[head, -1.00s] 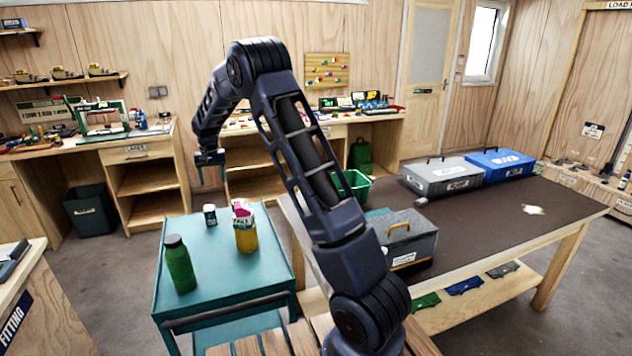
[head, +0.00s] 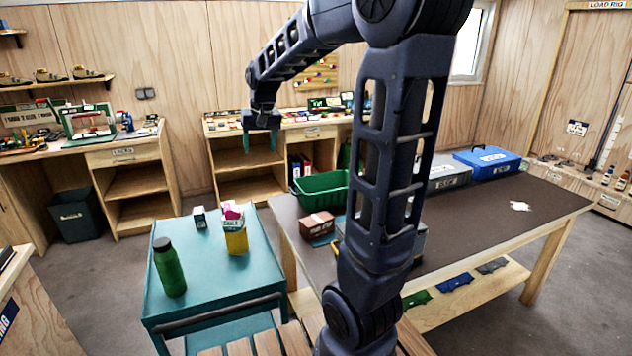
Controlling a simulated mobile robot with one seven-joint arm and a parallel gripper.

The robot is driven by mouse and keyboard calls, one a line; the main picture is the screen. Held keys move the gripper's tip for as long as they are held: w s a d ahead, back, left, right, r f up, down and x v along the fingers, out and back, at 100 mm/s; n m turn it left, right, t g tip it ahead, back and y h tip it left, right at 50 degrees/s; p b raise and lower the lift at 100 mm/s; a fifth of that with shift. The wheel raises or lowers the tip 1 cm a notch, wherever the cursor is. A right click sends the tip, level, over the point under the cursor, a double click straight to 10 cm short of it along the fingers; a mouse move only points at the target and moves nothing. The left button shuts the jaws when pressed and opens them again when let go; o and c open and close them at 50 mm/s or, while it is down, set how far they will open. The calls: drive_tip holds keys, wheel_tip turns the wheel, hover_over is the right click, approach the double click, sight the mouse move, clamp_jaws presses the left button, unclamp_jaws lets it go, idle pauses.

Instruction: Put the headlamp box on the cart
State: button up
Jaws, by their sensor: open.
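My gripper (head: 260,143) is open and empty, held high in the air beyond the cart's far right corner. Its two teal fingers point down. The teal cart (head: 215,275) stands at the lower left. On its top are a green bottle (head: 169,268), a small dark box with a white face (head: 199,218), and a yellow container (head: 236,241) with a pink-and-white pack (head: 232,215) in its top. A brown box (head: 317,226) with a pale label sits on the dark table's left end. The labels are too small to read, so I cannot tell which is the headlamp box.
The dark-topped table (head: 480,215) stands right of the cart. A green crate (head: 322,190) is near its far left edge. A grey case (head: 448,177) and a blue case (head: 487,161) stand at the back. My arm hides part of the table. The cart's front top is mostly clear.

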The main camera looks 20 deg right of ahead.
drive_tip(key=s+d+f+t, duration=0.1)
drive_tip(key=s+d, duration=0.3)
drive_tip(key=s, duration=0.8)
drive_tip(key=s+d+f+t+h, duration=0.1)
drive_tip(key=s+d, duration=0.3)
drive_tip(key=s, duration=0.9)
drive_tip(key=shift+f, duration=0.35)
